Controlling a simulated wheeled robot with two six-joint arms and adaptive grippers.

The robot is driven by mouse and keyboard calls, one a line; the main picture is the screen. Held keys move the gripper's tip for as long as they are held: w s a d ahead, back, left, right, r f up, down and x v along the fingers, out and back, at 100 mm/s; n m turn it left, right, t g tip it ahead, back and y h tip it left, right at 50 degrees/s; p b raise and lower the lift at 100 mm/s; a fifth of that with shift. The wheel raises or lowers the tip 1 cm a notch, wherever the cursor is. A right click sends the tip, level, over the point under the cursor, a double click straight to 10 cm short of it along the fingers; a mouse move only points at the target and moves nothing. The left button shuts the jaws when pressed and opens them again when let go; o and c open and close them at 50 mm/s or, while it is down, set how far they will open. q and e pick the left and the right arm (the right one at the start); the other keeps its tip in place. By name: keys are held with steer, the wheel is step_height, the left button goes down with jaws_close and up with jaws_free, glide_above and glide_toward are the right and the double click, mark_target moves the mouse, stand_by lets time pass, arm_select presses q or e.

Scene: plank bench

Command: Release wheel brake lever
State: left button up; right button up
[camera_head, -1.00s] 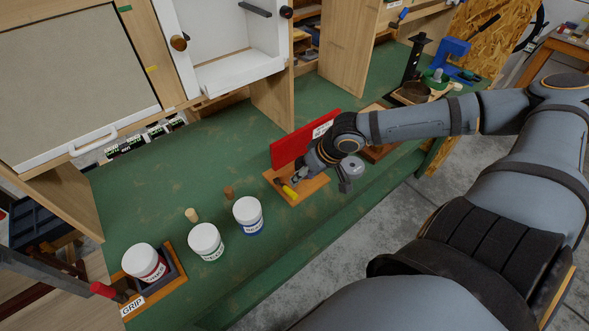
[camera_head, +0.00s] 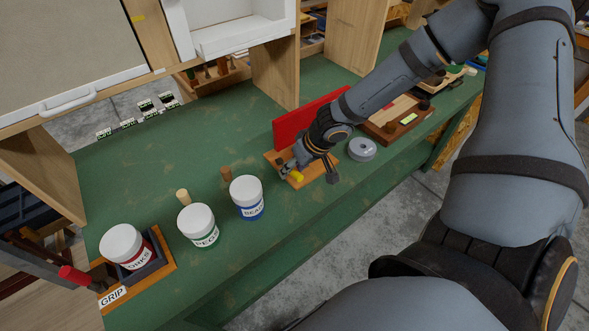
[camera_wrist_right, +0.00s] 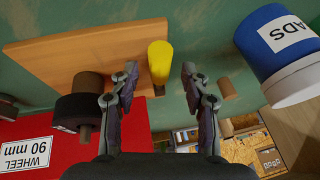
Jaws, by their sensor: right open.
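A yellow-tipped lever (camera_head: 297,176) stands on a small wooden board (camera_head: 318,170) beside an upright red panel (camera_head: 306,116). My right gripper (camera_head: 290,167) is at the lever and partly hides it. In the right wrist view, the lever's yellow grip (camera_wrist_right: 160,62) appears between the two spread fingers of my right gripper (camera_wrist_right: 161,70), with a gap visible on both sides. A dark wheel-like part (camera_wrist_right: 80,112) is left of the fingers, near the red panel with its "WHEEL 90 mm" label (camera_wrist_right: 25,154). My left gripper is out of view.
White-lidded jars, including a blue-banded one (camera_head: 247,196), stand left of the board with short wooden pegs (camera_head: 226,174). A grey disc (camera_head: 362,149) lies to its right. Green bench top (camera_head: 140,170) is clear behind the jars.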

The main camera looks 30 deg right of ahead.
mark_target(294, 170)
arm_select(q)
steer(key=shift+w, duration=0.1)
arm_select(e)
steer(key=c, duration=0.5)
jaws_close()
steer(key=o, duration=0.5)
jaws_free()
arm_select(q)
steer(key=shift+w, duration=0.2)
arm_select(e)
step_height(294, 170, up, 10)
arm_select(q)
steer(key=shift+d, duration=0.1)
